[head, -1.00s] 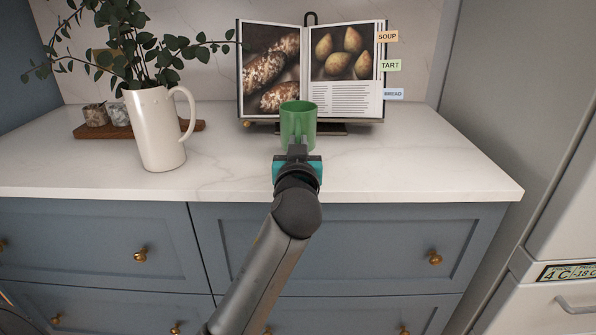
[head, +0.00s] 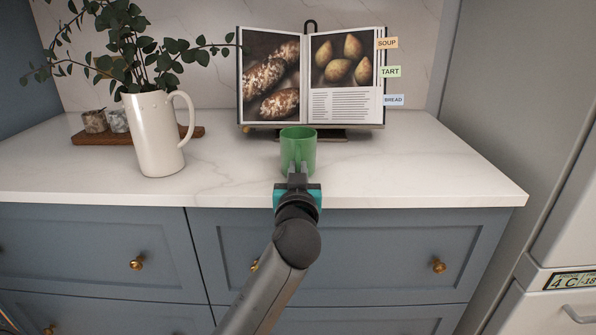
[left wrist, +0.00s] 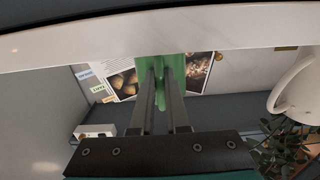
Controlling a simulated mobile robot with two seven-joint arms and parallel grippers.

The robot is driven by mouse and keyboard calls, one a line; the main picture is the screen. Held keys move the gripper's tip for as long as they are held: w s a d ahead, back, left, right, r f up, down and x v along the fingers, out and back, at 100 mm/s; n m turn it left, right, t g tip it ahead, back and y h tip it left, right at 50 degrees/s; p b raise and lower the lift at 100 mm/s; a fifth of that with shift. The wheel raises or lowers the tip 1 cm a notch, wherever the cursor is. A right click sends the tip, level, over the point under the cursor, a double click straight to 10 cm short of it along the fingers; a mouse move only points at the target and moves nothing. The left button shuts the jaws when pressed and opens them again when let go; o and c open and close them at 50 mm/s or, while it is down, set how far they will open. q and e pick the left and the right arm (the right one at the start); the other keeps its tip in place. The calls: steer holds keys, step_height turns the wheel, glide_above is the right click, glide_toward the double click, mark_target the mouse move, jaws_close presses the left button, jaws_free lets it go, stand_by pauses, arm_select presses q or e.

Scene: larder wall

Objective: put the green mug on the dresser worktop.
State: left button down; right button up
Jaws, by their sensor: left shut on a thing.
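The green mug (head: 298,148) is upright at the front middle of the white dresser worktop (head: 400,170), in front of the cookbook. My left gripper (head: 298,180) is shut on its near side. In the left wrist view, the two fingers (left wrist: 161,85) reach to the mug (left wrist: 150,66), and the worktop's pale band (left wrist: 230,30) lies close against the mug's end. I cannot tell whether the mug's base touches the worktop or hangs just above it. The gripper hides the lower front of the mug. My right gripper is not in view.
An open cookbook (head: 345,70) on a stand is behind the mug. A cream jug (head: 153,140) with leafy stems stands to the left, before a wooden board (head: 90,138) with small stone pots. The worktop right of the mug is clear. A pale fridge (head: 560,200) stands at right.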

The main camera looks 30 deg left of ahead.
arm_select(q)
steer(key=c, duration=0.9)
jaws_free()
steer(key=shift+f, duration=0.1)
